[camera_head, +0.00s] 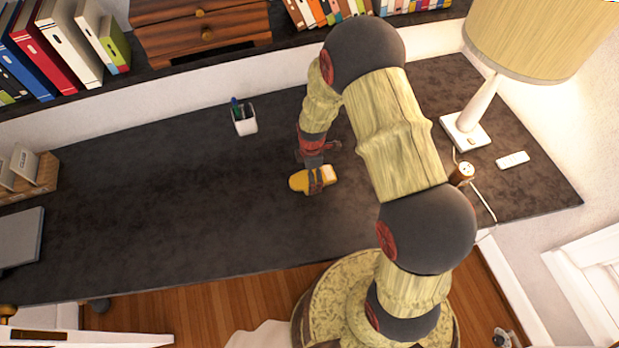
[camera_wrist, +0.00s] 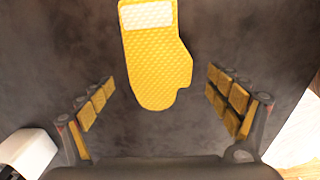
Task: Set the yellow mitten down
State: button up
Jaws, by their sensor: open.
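The yellow mitten (camera_head: 300,181) with a pale cuff lies on the dark desk (camera_head: 180,210) near its middle. In the wrist view the mitten (camera_wrist: 158,65) shows a quilted surface and a white cuff at the top, with its thumb to the right. My gripper (camera_head: 318,180) is over the mitten in the head view and covers part of it. In the wrist view my gripper (camera_wrist: 163,102) is open, with padded fingers on both sides of the mitten and gaps between. Whether the mitten lies fully flat is hard to tell.
A white pen cup (camera_head: 244,122) stands behind and left of the mitten. A lamp (camera_head: 480,110), a small white remote-like object (camera_head: 513,160) and a brown round item with a cord (camera_head: 462,172) are at the right. The left-middle of the desk is clear.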

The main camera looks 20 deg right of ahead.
jog(key=s+r+m+t, duration=0.1)
jog(key=s+r+m, duration=0.15)
jog(key=r, duration=0.85)
jog(key=s+r+m+t, duration=0.1)
jog(key=s+r+m, duration=0.15)
jog(key=r, duration=0.85)
jog(key=s+r+m+t, duration=0.15)
jog(key=r+m, duration=0.25)
jog(key=r, duration=0.7)
jog(key=s+d+r+m+t, duration=0.1)
jog(key=s+r+m, duration=0.7)
jog(key=s+r, duration=0.3)
jog(key=shift+s+d+t, duration=0.15)
jog(key=shift+s+t, duration=0.2)
jog(key=shift+s, duration=1.85)
